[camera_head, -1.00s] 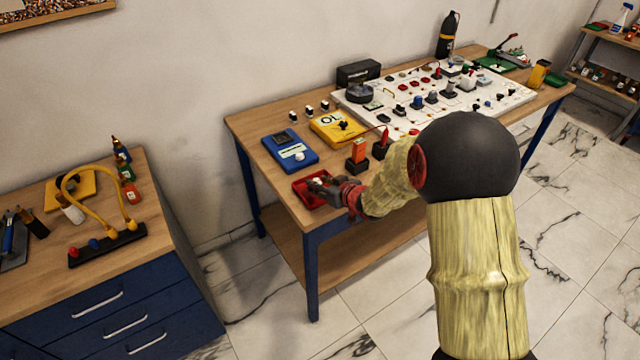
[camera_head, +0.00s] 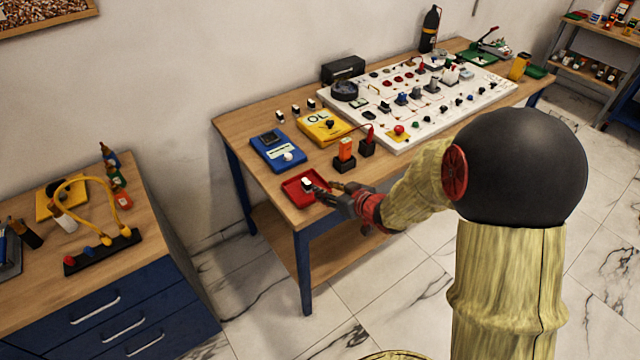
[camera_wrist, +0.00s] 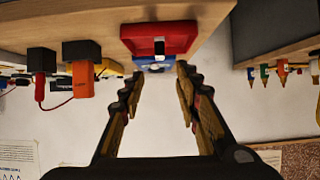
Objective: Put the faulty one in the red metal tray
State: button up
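The red metal tray (camera_head: 291,194) lies at the near left corner of the wooden workbench. A small black-and-white component (camera_head: 307,184) stands inside it. In the wrist view, the tray (camera_wrist: 185,38) is straight ahead with the component (camera_wrist: 159,47) in it. My gripper (camera_head: 326,193) is just outside the tray's right-front side. In the wrist view, my gripper (camera_wrist: 160,76) has its fingers spread with nothing between them. I cannot tell from the component's look whether it is faulty.
A blue meter (camera_head: 277,152) and a yellow meter reading OL (camera_head: 323,127) lie behind the tray. An orange block on a black base (camera_head: 345,150) and a red probe in a holder (camera_head: 368,136) stand right of it. Three small components stand behind; the white board (camera_head: 445,115) fills the bench's right.

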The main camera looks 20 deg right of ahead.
jog(key=s+d+r+m+g+h, duration=0.1)
jog(key=s+d+r+h, duration=0.1)
jog(key=s+r+h, duration=0.3)
jog(key=s+d+r+m+g, duration=0.1)
jog(key=s+d+r, duration=0.2)
jog(key=r, duration=0.5)
jog(key=s+a+r+g, duration=0.1)
jog(key=s+a, duration=0.1)
jog(key=s, duration=0.5)
jog(key=s+a+r+m+g, duration=0.1)
jog(key=s+a+r, duration=0.1)
jog(key=s, duration=0.6)
jog(key=s+a+r+g+y, duration=0.1)
jog(key=s+a, duration=0.3)
jog(key=s, duration=0.4)
jog(key=shift+r+g, duration=0.3)
jog(key=shift+g, duration=0.2)
